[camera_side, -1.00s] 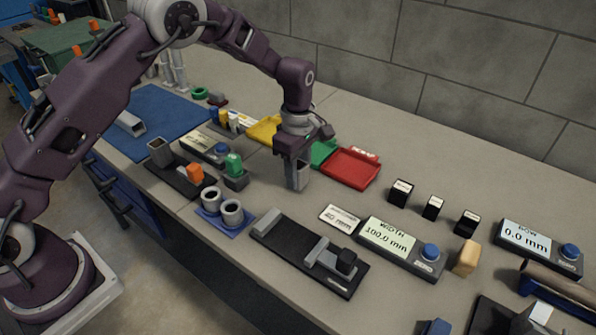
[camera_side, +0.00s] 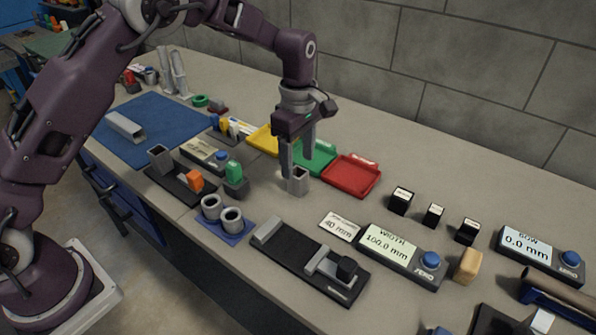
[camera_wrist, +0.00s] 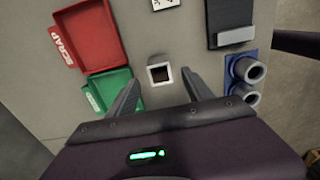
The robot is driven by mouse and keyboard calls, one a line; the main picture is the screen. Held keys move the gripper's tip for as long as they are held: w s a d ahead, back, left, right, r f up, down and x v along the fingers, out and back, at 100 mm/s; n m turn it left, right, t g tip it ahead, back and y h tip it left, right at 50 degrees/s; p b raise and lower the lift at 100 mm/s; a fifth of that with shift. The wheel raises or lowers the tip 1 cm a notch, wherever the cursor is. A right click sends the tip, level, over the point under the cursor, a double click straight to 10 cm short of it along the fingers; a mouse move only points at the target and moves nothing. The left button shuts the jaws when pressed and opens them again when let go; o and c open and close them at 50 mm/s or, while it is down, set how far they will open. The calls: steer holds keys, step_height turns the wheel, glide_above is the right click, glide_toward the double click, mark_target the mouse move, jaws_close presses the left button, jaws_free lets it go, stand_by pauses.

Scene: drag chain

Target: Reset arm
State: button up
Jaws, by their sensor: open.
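My gripper (camera_side: 297,152) is open, with its two fingers spread and pointing down. A short grey square tube (camera_side: 298,183) stands upright on the bench just below the fingertips, its hollow end facing up. In the wrist view the tube (camera_wrist: 159,74) shows its open top between and beyond the fingertips (camera_wrist: 160,88), apart from both. Nothing is held.
Red (camera_side: 352,176), green (camera_side: 313,157) and yellow (camera_side: 265,139) trays lie behind the tube. A blue holder with two grey rings (camera_side: 222,214) and a black fixture (camera_side: 308,264) lie in front. Displays and small black blocks stand at right.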

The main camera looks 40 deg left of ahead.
steer(key=shift+r, duration=0.25)
steer(key=s+a+r+m+t+h, duration=0.1)
steer(key=s+a+r+m, duration=0.1)
steer(key=s+r+m, duration=0.35)
steer(key=s+a+r+m+t, duration=0.1)
steer(key=s+a+r+m, duration=0.1)
steer(key=s+r, duration=0.7)
steer(key=s+a+r+m+t, duration=0.1)
steer(key=s+m, duration=0.4)
steer(key=s, duration=0.4)
steer(key=s+a+r+m+t+y, duration=0.1)
steer(key=s+m+t, duration=0.1)
steer(key=s+m, duration=0.3)
steer(key=s, duration=0.4)
steer(key=shift+s+a+r+t, duration=0.2)
steer(key=shift+r+t, duration=0.1)
steer(key=shift+m, duration=0.25)
